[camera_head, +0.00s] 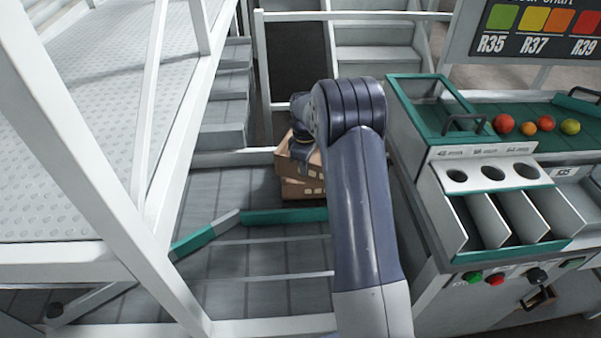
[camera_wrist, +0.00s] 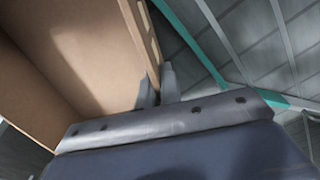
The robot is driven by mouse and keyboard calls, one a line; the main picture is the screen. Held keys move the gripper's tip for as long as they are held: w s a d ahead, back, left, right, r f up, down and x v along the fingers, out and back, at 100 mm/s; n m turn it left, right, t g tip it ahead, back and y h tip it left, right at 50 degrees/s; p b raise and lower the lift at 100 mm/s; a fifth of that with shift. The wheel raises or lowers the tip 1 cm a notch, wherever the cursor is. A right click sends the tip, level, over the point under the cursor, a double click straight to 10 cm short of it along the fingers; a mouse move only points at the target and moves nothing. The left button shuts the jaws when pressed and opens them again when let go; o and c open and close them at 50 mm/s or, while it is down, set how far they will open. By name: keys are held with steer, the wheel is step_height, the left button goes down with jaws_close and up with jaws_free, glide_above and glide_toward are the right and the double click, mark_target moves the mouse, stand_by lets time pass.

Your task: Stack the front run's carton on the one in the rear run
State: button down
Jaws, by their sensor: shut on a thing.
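My gripper (camera_wrist: 157,86) is shut on the near wall of an open brown carton, with one finger inside and one outside. In the wrist view this held carton (camera_wrist: 75,55) fills the upper left, and its visible inside looks empty. In the head view the held carton (camera_head: 286,159) is above a second brown carton (camera_head: 294,189) on the grey conveyor. The upper one looks slightly tilted and turned against the lower. I cannot tell whether they touch. My arm hides their right sides and most of the gripper.
A teal-and-grey guide rail (camera_head: 285,216) crosses the conveyor in front of the cartons. A sorting bench (camera_head: 485,150) with several tomatoes stands close on the right. White railing posts (camera_head: 150,110) stand on the left. The conveyor's near part (camera_head: 265,262) is clear.

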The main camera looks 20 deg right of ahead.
steer(key=w+d+n+p, duration=0.2)
steer(key=w+n, duration=0.1)
steer(key=shift+w+d+r+n, duration=0.15)
steer(key=shift+d+r+n, duration=0.05)
steer(key=shift+d+n, duration=0.1)
steer(key=shift+w+d+f+n+p, duration=0.2)
steer(key=shift+w+d+n+p, duration=0.25)
steer(key=shift+n, duration=0.35)
steer(key=shift+w+f+b, duration=0.15)
steer(key=shift+f+b, duration=1.15)
steer(key=shift+f, duration=0.75)
steer(key=shift+f+b, duration=0.6)
steer(key=shift+f, duration=0.4)
steer(key=c, duration=1.5)
jaws_free()
steer(key=c, duration=0.3)
steer(key=shift+c, duration=0.2)
steer(key=shift+r, duration=0.15)
